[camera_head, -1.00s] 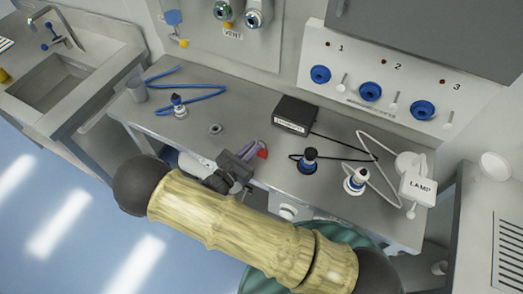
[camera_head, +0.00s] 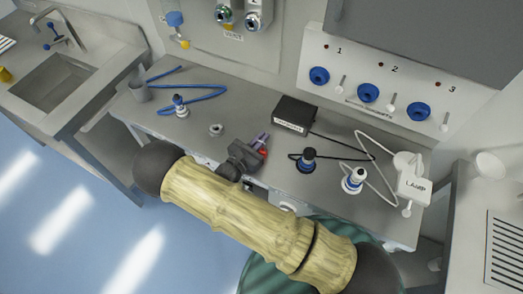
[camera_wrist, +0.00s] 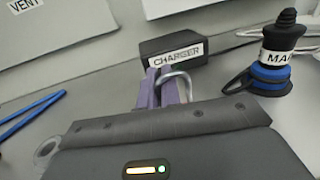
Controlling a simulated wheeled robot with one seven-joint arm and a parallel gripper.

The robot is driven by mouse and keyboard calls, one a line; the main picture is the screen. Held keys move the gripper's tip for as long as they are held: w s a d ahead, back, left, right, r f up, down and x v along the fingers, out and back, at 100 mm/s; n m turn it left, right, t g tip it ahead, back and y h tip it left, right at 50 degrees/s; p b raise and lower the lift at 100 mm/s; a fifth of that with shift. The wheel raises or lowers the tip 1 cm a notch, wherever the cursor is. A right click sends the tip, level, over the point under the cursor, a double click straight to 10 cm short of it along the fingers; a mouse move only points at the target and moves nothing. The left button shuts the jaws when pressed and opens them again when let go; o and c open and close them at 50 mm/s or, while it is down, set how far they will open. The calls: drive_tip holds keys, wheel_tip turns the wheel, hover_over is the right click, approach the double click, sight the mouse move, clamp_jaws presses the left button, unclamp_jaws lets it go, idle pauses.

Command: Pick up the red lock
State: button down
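The red lock (camera_head: 263,152) is on the grey bench beside my gripper's fingers in the head view, partly covered by them. In the wrist view its metal shackle (camera_wrist: 178,76) stands up at the purple fingers and overlaps the right one; its red body is hidden there. My gripper (camera_head: 262,141) is low over the bench near its front edge. Its two purple fingers (camera_wrist: 166,90) show close together in the wrist view. Their lower parts are hidden by the gripper's housing, so I cannot tell whether they hold the lock.
A black charger box (camera_head: 295,115) stands just behind the fingers. A dark-topped blue plug (camera_head: 307,160) and a white-topped plug (camera_head: 353,180) stand to the right with cables.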

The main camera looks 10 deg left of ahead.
drive_tip(key=shift+r, duration=0.1)
idle(0.3)
wheel_tip(320, 180, up, 10)
drive_tip(key=b, duration=0.2)
idle(0.4)
idle(0.5)
